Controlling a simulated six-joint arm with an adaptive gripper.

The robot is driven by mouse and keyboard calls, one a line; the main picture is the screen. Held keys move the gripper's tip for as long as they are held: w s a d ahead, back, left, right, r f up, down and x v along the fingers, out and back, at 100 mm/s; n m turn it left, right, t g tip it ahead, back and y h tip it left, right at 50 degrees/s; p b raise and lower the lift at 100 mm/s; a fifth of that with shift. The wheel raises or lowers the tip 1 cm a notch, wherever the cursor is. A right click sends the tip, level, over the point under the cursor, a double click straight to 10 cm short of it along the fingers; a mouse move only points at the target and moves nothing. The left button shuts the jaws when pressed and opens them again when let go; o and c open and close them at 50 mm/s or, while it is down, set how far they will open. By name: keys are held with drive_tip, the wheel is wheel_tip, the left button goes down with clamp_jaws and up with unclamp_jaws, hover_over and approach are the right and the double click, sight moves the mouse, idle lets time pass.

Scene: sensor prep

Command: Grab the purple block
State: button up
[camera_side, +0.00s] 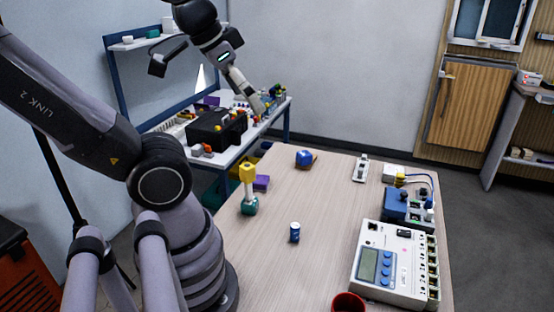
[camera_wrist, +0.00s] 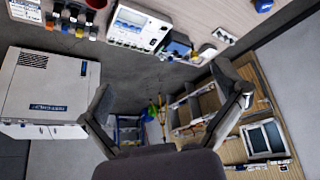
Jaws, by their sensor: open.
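A small purple block (camera_side: 261,182) lies on the wooden table (camera_side: 325,200) in the side view, close behind and to the right of an upright yellow-and-teal object (camera_side: 248,190). My gripper (camera_side: 258,103) is raised high and appears in front of the back workbench in the side view, well apart from the block. In the wrist view my gripper (camera_wrist: 168,103) has its two fingers spread wide with nothing between them. I cannot make out the purple block in the wrist view.
A blue round object (camera_side: 304,157), a small blue-and-white cylinder (camera_side: 295,232) and a red cup (camera_side: 348,303) stand on the table. A white meter device (camera_side: 396,262) and a blue box (camera_side: 395,204) occupy its right side. The table's middle is mostly clear. A cluttered workbench (camera_side: 228,155) stands behind.

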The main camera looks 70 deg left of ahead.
drive_tip(key=w+a+f+m+g+y, duration=0.3)
drive_tip(key=w+a+f+g, duration=0.3)
drive_tip(key=w, duration=0.3)
drive_tip(key=w+a+f+m+g+y, duration=0.2)
drive_tip(key=w+a+f+g+y, duration=0.15)
drive_tip(key=w+a+f, duration=0.45)
drive_tip(key=m+g+y, duration=0.3)
drive_tip(key=m+y, duration=0.2)
drive_tip(key=m, duration=0.1)
approach(262, 180)
drive_tip(key=shift+g, duration=0.25)
drive_tip(key=x, duration=0.5)
drive_tip(key=shift+w+a, duration=0.25)
drive_tip(key=shift+w, duration=0.15)
drive_tip(key=shift+m, duration=0.3)
drive_tip(key=shift+s+x, duration=0.25)
drive_tip(key=shift+x, duration=2.8)
drive_tip(key=shift+d+f, duration=0.1)
drive_tip(key=shift+d, duration=0.1)
drive_tip(key=shift+c, duration=0.4)
